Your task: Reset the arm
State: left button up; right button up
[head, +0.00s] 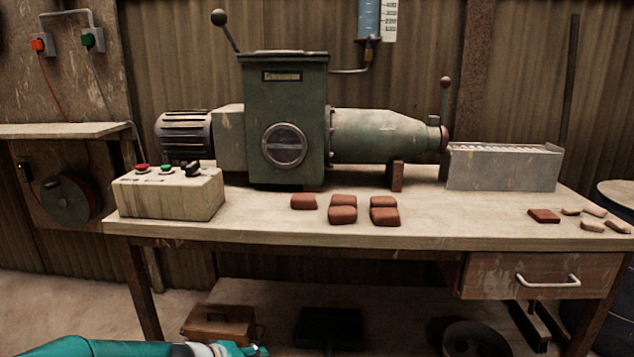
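My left arm is teal and comes in low at the bottom left of the head view. Its gripper (240,349) is at the bottom edge, in front of and below the workbench (300,229), and is partly cut off. I cannot tell whether its fingers are open or shut, or whether it holds anything. My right arm and gripper are out of view. A green tile press (286,115) stands on the bench, with a lever at its upper left and another at its right end.
Several red-brown clay pieces (304,202) lie in front of the press. A control box (170,192) stands left, a metal trough (503,168) right. A flat red tile (544,216) and pale fragments (592,226) lie at the right. A drawer (540,276) is under the benchtop.

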pick_arm(q)
jog(key=s+f+m+g+y, duration=0.25)
jog(key=s+f+g, duration=0.35)
jog(key=s+f, duration=1.35)
jog(key=s+d+f+m+g+p, duration=0.15)
jog(key=s+m, duration=0.25)
jog(key=s, duration=1.1)
notch_tip(320, 180, up, 38)
jog(key=w+p, duration=0.2)
jog(key=p, duration=3.5)
jog(key=shift+d+f+h+p, duration=0.15)
jog(key=shift+h+p, duration=0.15)
jog(key=shift+h, duration=0.05)
